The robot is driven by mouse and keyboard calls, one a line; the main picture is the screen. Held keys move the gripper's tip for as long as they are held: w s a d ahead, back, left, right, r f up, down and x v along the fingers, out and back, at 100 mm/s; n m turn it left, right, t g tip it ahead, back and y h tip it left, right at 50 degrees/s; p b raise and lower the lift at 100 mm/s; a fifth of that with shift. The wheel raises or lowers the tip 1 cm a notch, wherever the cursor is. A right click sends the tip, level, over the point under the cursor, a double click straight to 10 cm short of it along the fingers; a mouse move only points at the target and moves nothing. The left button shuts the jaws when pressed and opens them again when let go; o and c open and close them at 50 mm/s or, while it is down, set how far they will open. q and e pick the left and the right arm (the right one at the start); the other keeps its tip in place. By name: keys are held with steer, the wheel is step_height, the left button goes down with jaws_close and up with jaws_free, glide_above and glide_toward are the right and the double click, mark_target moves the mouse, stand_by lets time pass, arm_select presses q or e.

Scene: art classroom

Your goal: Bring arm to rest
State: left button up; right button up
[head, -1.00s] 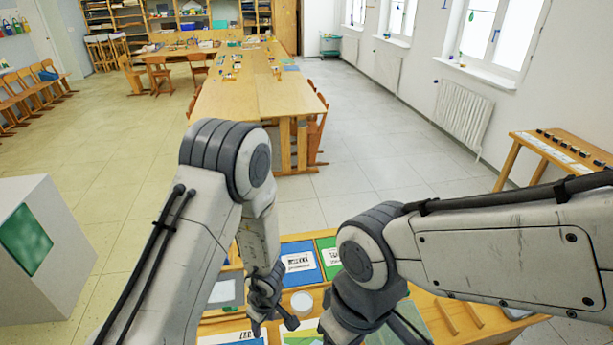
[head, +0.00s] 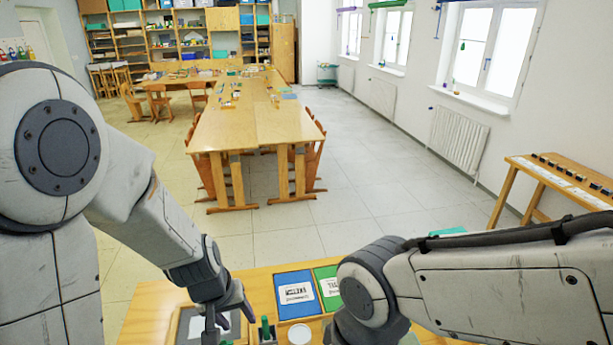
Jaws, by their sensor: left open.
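My left arm comes in large from the left edge. Its gripper (head: 228,316) hangs open and empty over the left part of the near wooden table (head: 151,300), fingers pointing down, above a grey-framed tray (head: 184,326). My right arm reaches in from the right edge, over the right part of the same table. Its gripper is cut off below the picture and hidden by the arm.
A blue card (head: 296,292) and a green card (head: 328,283) lie on the near table. A small holder with a green item (head: 266,328) and a round white dish (head: 299,334) stand in front. Long tables (head: 252,128) with chairs stand beyond open floor.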

arm_select(q)
steer(key=s+a+r+m+y, duration=0.1)
steer(key=s+a+r+m, duration=0.1)
steer(key=s+a+r, duration=0.15)
steer(key=s+d+f+m+g+b, duration=0.1)
steer(key=s+d+f+m+b, duration=0.3)
steer(key=s+d+b, duration=0.2)
steer(key=s+d+f+m+g+b, duration=0.1)
steer(key=s+d+f+m+b, duration=0.2)
steer(key=s+d+b, duration=0.4)
steer(key=shift+s+f+m+g+h+b, duration=0.3)
steer(key=shift+s+f+m+h+b, duration=0.1)
steer(key=shift+m+b, duration=0.1)
